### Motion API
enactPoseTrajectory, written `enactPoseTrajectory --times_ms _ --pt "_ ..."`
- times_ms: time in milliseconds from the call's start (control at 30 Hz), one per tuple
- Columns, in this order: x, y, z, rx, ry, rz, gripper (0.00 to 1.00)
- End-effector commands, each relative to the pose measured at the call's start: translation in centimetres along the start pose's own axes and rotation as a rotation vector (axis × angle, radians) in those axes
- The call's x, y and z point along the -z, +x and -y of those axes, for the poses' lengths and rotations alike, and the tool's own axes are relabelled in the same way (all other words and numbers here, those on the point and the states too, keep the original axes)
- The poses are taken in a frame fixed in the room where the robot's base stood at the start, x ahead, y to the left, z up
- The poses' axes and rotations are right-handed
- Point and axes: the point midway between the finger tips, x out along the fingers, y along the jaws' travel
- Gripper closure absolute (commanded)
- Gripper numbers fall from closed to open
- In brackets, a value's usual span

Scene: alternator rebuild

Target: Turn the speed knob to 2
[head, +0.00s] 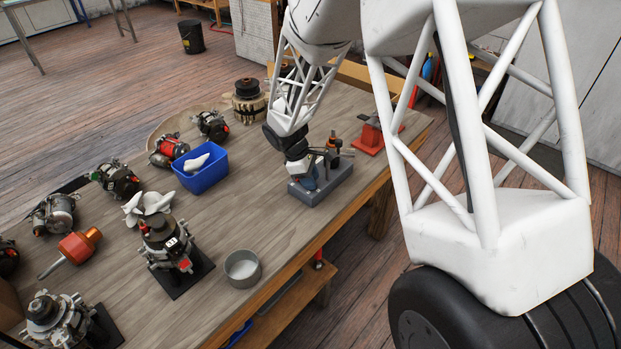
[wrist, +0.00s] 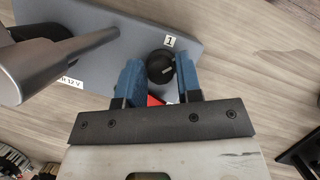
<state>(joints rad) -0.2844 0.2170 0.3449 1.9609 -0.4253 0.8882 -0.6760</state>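The speed knob (wrist: 160,67) is a round black knob on a grey panel (wrist: 217,50). A small light mark shows on its face. A white label reading 1 (wrist: 169,41) is just beyond it in the wrist view. My gripper (wrist: 161,72) has its two blue fingers on either side of the knob, close against it with almost no gap. In the head view my gripper (head: 307,170) is down at the grey unit (head: 325,187) on the workbench, and the knob is hidden there.
A grey cylindrical part (wrist: 50,62) and a label ending in 12 V (wrist: 70,82) lie left of the knob. A blue bin (head: 205,178), a round metal dish (head: 242,268), a red-based fixture (head: 370,138) and several alternators stand on the bench (head: 290,235).

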Motion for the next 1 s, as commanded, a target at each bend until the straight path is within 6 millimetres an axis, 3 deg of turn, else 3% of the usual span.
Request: enactPoseTrajectory --times_ms 33,200,567,1000 --pt "0.00 -0.01 0.00 0.000 0.000 0.000 0.75" --pt "0.00 0.00 0.00 0.000 0.000 0.000 0.97" --pt "-0.01 -0.01 -0.08 0.018 0.047 0.000 0.97" --pt "-0.03 0.02 -0.13 0.123 0.296 0.000 0.97"
